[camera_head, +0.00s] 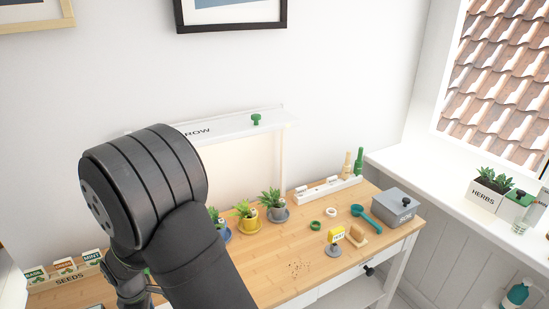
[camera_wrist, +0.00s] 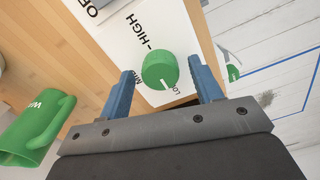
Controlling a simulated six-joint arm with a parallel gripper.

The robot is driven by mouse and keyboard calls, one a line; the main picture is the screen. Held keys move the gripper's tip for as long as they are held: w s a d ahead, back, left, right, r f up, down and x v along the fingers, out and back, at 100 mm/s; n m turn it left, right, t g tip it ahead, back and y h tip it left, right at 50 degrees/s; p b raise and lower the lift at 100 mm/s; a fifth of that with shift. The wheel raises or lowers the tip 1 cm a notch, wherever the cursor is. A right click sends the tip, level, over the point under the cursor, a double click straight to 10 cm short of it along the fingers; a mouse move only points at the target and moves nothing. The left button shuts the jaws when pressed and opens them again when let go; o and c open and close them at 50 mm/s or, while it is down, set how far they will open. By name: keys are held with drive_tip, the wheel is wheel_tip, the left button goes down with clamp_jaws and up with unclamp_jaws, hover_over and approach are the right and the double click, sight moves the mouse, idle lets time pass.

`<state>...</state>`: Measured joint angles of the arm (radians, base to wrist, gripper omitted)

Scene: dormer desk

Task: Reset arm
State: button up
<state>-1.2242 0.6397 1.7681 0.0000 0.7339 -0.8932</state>
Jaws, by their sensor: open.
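My gripper (camera_wrist: 161,72) is open in the wrist view, with its two blue fingers spread apart. A round green knob (camera_wrist: 160,70) with a white pointer line shows between the fingertips, with a gap on each side. I cannot tell how far the fingers are above it. The knob sits on a white panel (camera_wrist: 118,18) marked OFF, HIGH and LO. In the camera_head view my dark arm covers the left middle of the desk and hides the knob and most of my gripper.
On the wooden desk (camera_head: 275,255) stand potted plants (camera_head: 275,206), a seeds box (camera_head: 70,279), a grey soil bin (camera_head: 398,207) and small tools. A white grow shelf (camera_head: 235,126) stands behind.

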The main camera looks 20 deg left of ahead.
drive_tip(key=shift+m, duration=1.9)
drive_tip(key=shift+o, duration=0.4)
drive_tip(key=o, duration=0.8)
drive_tip(key=s+a+r+m+t+y, duration=0.1)
drive_tip(key=s+a+r+m+y, duration=0.1)
drive_tip(key=s+a+r+m, duration=0.65)
drive_tip(key=s+a+r+m+y, duration=0.25)
drive_tip(key=s+a+r, duration=0.65)
drive_tip(key=s+r, duration=0.65)
drive_tip(key=w+a+f, duration=0.1)
drive_tip(key=f, duration=0.1)
drive_tip(key=w+a+f, duration=0.1)
drive_tip(key=f, duration=0.1)
drive_tip(key=w+a+f, duration=0.1)
drive_tip(key=a+f, duration=0.1)
drive_tip(key=shift+w+f, duration=0.2)
drive_tip(key=shift+w, duration=0.15)
drive_tip(key=v, duration=1)
drive_tip(key=shift+s, duration=0.15)
